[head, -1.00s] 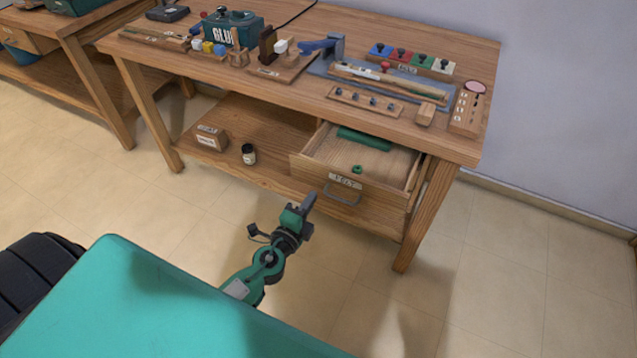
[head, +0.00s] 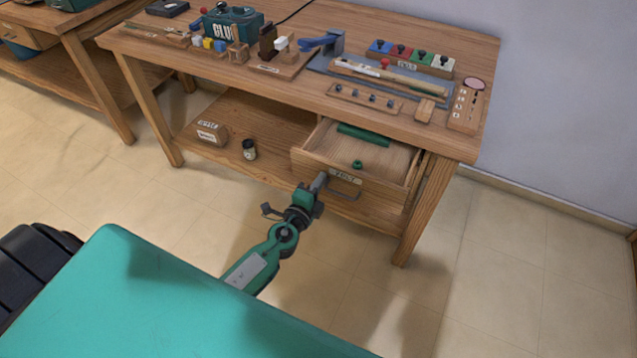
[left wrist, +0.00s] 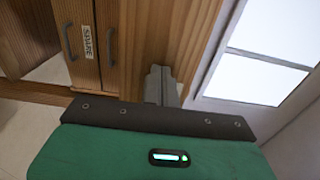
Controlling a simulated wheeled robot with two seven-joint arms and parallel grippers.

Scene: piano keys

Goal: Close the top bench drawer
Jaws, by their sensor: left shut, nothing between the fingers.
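The bench drawer (head: 398,193) under the right part of the tabletop stands pulled out. Its front has a label (head: 346,177) and a dark metal handle (head: 343,192). Inside lie a green roll (head: 363,135) and a small green object (head: 357,163). My left gripper (head: 319,182) is shut and empty, its tips at the drawer front, left of the handle; I cannot tell whether they touch. In the left wrist view its fingers (left wrist: 160,85) point at a wooden surface, with a labelled wooden front (left wrist: 87,68) and handles to the left. My right gripper is not in view.
The bench top (head: 215,68) holds a teal glue box (head: 235,25), blocks and tools. A small wooden box (head: 207,133) and a dark jar (head: 249,149) sit on the lower shelf. A bench leg (head: 425,210) stands right of the drawer. The floor in front is clear.

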